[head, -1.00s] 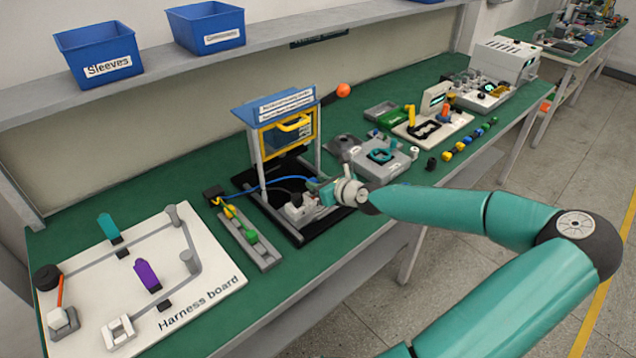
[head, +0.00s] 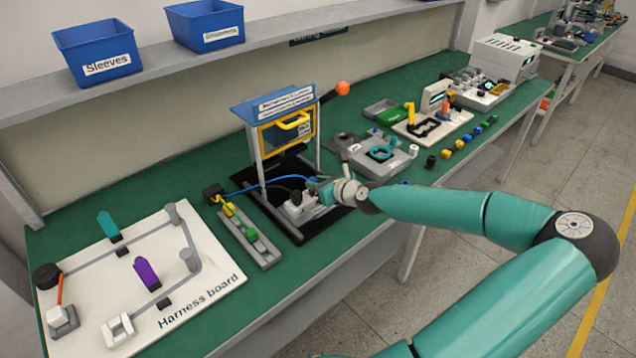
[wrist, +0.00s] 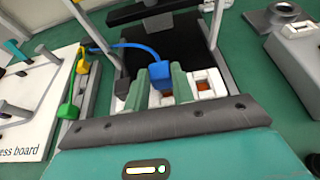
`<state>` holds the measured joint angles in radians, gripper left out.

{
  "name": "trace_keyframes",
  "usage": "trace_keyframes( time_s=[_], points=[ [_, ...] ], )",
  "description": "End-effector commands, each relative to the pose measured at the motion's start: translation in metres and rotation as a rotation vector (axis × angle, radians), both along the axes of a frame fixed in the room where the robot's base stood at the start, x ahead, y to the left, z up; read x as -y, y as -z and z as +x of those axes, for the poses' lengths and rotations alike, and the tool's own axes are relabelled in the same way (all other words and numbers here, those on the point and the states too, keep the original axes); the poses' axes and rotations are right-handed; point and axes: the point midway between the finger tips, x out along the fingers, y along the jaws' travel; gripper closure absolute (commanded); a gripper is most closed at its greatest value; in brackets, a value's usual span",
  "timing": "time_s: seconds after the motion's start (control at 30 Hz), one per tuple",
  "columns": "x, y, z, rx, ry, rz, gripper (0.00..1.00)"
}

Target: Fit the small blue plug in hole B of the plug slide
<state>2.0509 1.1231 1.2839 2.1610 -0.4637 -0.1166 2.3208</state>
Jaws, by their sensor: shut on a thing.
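The small blue plug (wrist: 160,70), with a blue cable, is between my gripper's green fingers (wrist: 166,84) in the wrist view. My gripper (head: 316,189) is shut on it. They are over a pale block (head: 299,210) on the black base of the framed station. This block appears to be the plug slide; it also shows in the wrist view (wrist: 213,82), with orange-brown openings right of the fingers. My fingers hide part of it, and I cannot read its hole letters. I cannot tell whether the plug's tip touches a hole.
The frame's posts and blue top (head: 273,104) stand around the black base. A grey rail (head: 247,235) with yellow and green plugs lies left, the white harness board (head: 200,285) further left. The blue cable (head: 245,191) runs to a black box. A grey fixture (head: 383,160) stands right.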

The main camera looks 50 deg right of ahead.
Motion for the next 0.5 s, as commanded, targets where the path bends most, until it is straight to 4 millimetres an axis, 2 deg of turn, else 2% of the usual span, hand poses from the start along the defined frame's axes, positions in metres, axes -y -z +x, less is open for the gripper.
trace_keyframes(
  time_s=[0.5],
  points=[
    [0.0004, 0.0079, -0.0001, 0.000, 0.000, 0.001, 0.97]
  ],
)
